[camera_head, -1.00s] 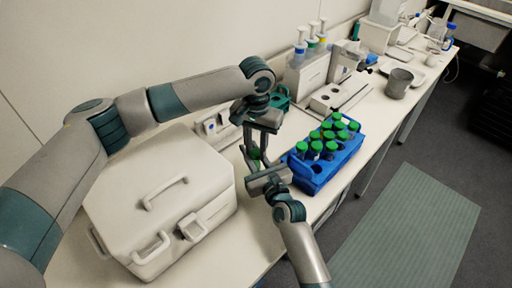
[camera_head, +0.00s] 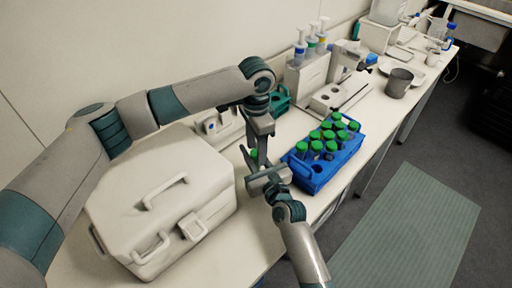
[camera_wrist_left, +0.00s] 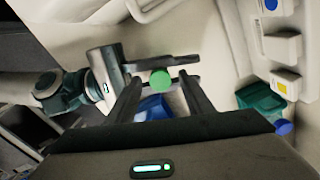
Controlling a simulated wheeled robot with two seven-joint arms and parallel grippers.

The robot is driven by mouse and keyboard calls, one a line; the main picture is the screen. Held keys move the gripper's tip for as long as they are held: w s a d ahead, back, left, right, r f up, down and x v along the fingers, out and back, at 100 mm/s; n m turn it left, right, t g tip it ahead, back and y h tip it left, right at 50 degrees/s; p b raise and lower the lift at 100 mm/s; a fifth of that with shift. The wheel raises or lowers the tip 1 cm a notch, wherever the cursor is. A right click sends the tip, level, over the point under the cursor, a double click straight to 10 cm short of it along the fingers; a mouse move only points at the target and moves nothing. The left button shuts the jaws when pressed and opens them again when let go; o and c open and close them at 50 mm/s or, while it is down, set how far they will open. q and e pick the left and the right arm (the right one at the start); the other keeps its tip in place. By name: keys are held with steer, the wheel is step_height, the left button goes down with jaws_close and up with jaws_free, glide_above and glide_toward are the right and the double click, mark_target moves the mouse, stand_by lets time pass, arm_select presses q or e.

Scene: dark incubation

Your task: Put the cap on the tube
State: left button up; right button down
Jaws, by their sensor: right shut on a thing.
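A green cap (camera_wrist_left: 161,78) shows in the left wrist view, in line with the gap between my left gripper's fingers; it also shows in the head view (camera_head: 254,153). My left gripper (camera_wrist_left: 160,87) is open, its fingers clear of the cap on both sides. In the head view my left gripper (camera_head: 261,154) points down just above my right gripper (camera_head: 262,178). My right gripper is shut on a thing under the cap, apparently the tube. The tube body is hidden, and I cannot tell how the cap sits on it.
A blue rack (camera_head: 312,182) of green-capped tubes stands to the right of the grippers. A large white box (camera_head: 160,205) stands to the left. A teal rack (camera_head: 281,100) and a pipette stand (camera_head: 306,76) are behind. A grey cup (camera_head: 399,83) is further right.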

arm_select(q)
step_height(320, 180, up, 12)
stand_by(0.8)
arm_select(e)
steer(key=c, duration=1.5)
jaws_free()
steer(key=shift+o, duration=0.2)
steer(key=shift+v, duration=0.75)
arm_select(q)
step_height(320, 180, down, 4)
steer(key=b, duration=0.4)
steer(key=shift+f, duration=0.1)
arm_select(e)
steer(key=v, duration=1.6)
